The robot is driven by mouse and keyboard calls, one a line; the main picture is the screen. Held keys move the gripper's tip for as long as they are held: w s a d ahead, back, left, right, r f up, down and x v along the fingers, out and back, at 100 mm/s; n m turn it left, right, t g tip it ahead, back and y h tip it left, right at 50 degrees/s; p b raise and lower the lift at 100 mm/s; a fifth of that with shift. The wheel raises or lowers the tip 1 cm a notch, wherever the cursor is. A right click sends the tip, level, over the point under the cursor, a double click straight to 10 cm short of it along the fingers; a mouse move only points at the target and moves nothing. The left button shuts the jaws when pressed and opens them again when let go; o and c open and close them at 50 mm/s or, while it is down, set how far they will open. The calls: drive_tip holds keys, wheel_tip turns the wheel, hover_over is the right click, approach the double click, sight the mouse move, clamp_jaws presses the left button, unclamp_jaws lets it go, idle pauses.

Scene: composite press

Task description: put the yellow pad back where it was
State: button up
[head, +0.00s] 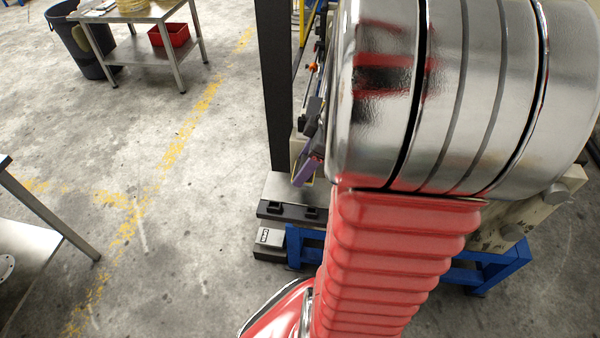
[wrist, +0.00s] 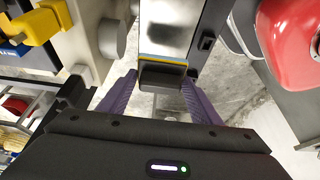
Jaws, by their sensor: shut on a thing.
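My gripper (wrist: 161,77) has two purple fingers in the wrist view. They are shut on a small dark block with a thin yellow strip along its far edge and a thin blue line beside it. The strip appears to be the edge of the yellow pad (wrist: 162,60); most of its face is hidden. In the head view my gripper (head: 308,170) shows only as a bit of purple beside the press, mostly hidden behind my arm. The pad cannot be made out clearly there.
A bright metal surface (wrist: 168,25) lies just beyond the held block. A yellow part (wrist: 38,24) is at upper left and a red rounded body (wrist: 287,30) at upper right. In the head view a blue frame (head: 500,268) stands below, with open floor (head: 190,225) at left.

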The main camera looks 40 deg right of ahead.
sight(304, 189)
drive_tip(key=shift+f, duration=1.15)
drive_tip(key=shift+f, duration=1.85)
drive_tip(key=shift+f, duration=0.1)
drive_tip(key=o, duration=1.1)
drive_tip(key=shift+o, duration=0.2)
drive_tip(key=v, duration=1.2)
